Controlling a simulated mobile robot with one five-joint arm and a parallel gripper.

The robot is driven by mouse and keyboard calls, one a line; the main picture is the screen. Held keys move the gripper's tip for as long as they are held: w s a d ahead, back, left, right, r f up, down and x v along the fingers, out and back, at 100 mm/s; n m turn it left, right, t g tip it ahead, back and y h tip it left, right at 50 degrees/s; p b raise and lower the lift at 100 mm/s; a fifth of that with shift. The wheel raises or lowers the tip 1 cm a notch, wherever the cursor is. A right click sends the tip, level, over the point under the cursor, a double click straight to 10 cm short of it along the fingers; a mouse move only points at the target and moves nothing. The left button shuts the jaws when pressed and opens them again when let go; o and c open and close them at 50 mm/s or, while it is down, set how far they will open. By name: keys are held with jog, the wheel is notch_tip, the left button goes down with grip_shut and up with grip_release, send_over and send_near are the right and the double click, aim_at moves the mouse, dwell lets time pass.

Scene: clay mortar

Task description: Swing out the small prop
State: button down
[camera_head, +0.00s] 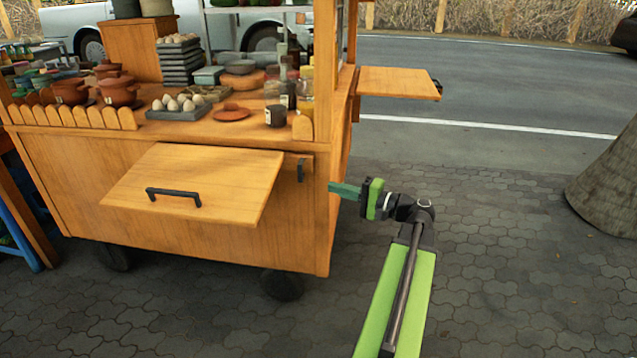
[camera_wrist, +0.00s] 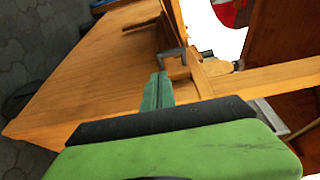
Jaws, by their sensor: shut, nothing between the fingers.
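The small prop looks like a dark bracket (camera_head: 301,170) on the cart's front, just right of the raised wooden flap (camera_head: 215,183). In the wrist view a grey bent bracket (camera_wrist: 173,56), apparently the same part, stands just beyond my fingertips. The flap has a black handle (camera_head: 172,197) and sticks out from the cart front. My gripper (camera_head: 334,188) has green fingers, closed together and empty, near the cart's front right corner. In the wrist view my fingers (camera_wrist: 158,80) point toward the bracket. I cannot tell whether they touch it.
The wooden cart (camera_head: 200,238) carries pots, jars and a dark tray of eggs (camera_head: 180,107) on top. A second board (camera_head: 398,83) sticks out from its right side. A tree trunk (camera_head: 610,190) stands at the right. The paving (camera_head: 500,260) between is clear.

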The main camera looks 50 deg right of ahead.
jog(key=x, duration=0.9)
jog(key=shift+w+d, duration=0.15)
jog(key=shift+d, duration=0.05)
